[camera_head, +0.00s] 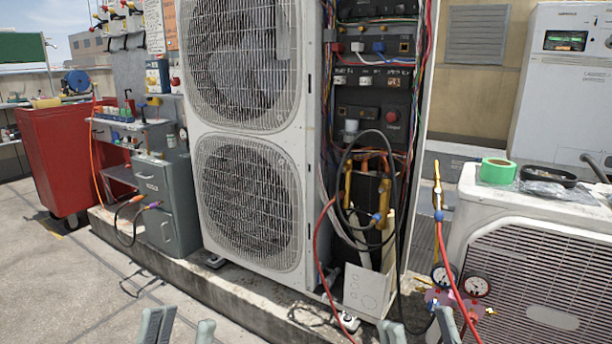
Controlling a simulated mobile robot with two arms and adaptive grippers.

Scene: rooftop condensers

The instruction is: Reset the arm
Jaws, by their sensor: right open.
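My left gripper (180,329) shows only its grey fingertips at the bottom edge, left of the middle. Its fingertips stand apart with nothing seen between them. My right gripper (419,329) shows at the bottom edge, right of the middle. Its fingertips are also apart, with no held object in view. The rest of both arms is out of the picture. Both grippers appear in front of the tall white condenser unit (245,135) and its concrete curb (235,299).
The condenser's open side shows wiring and hoses (357,190). A gauge set (457,290) with a red hose hangs near my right gripper. A smaller unit (535,222) at the right bears green tape (497,171). A red cart (60,155) stands left. The left floor is largely clear.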

